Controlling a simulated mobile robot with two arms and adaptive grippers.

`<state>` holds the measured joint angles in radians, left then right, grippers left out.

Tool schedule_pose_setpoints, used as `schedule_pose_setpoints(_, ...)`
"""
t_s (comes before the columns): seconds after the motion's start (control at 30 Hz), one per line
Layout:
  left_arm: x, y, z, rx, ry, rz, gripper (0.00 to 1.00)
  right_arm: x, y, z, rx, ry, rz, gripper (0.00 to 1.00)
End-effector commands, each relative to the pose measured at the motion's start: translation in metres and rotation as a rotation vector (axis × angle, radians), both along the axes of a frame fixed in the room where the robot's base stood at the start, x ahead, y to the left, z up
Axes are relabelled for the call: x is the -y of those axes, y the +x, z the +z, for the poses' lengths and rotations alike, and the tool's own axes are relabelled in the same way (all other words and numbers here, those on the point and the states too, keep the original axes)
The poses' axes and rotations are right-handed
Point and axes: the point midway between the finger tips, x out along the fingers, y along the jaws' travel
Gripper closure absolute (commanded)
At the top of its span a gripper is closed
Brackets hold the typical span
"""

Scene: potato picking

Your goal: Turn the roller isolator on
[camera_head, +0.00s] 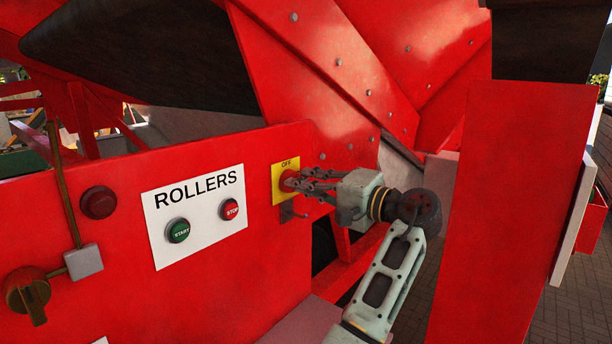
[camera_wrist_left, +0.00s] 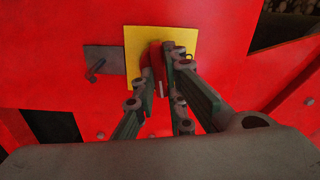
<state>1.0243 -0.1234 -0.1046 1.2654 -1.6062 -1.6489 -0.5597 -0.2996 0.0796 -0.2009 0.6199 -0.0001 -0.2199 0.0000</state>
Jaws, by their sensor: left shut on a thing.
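The roller isolator is a red rotary knob on a yellow plate (camera_head: 283,167) marked OFF, fixed to the red panel right of the ROLLERS sign. My left gripper (camera_head: 296,183) reaches it from the right and is shut on the knob. In the left wrist view the red knob (camera_wrist_left: 153,62) sits between the fingers (camera_wrist_left: 160,75), in front of the yellow plate (camera_wrist_left: 135,42). The fingers hide part of the knob and plate. My right gripper is not in view.
The white ROLLERS sign (camera_head: 197,248) carries a green START button (camera_head: 178,231) and a red STOP button (camera_head: 230,210). A dark red lamp or button (camera_head: 98,202) and a brown rotary switch (camera_head: 27,294) are further left. A small metal bracket (camera_head: 290,212) sits below the yellow plate.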

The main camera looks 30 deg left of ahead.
Motion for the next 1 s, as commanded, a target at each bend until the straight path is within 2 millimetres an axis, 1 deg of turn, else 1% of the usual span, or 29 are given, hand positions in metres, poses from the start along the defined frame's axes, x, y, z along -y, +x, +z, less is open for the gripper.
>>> schedule_pose_setpoints(0.03,0.001,0.001,0.004,-0.029,0.005,-0.004,1.0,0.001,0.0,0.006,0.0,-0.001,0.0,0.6)
schedule_pose_setpoints(0.1,0.001,0.001,0.003,-0.067,0.008,-0.004,1.0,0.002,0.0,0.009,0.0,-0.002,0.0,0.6)
schedule_pose_setpoints(0.4,0.001,0.001,0.001,-0.164,0.016,-0.005,1.0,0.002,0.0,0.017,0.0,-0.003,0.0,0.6)
schedule_pose_setpoints(0.9,0.001,0.001,0.0,-0.182,0.017,-0.005,1.0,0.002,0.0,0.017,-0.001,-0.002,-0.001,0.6)
schedule_pose_setpoints(0.93,0.001,0.001,-0.001,-0.182,0.017,-0.005,0.88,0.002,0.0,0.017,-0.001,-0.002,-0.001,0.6)
schedule_pose_setpoints(1.0,0.001,0.001,-0.001,-0.182,0.016,-0.004,0.82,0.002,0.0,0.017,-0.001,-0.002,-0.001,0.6)
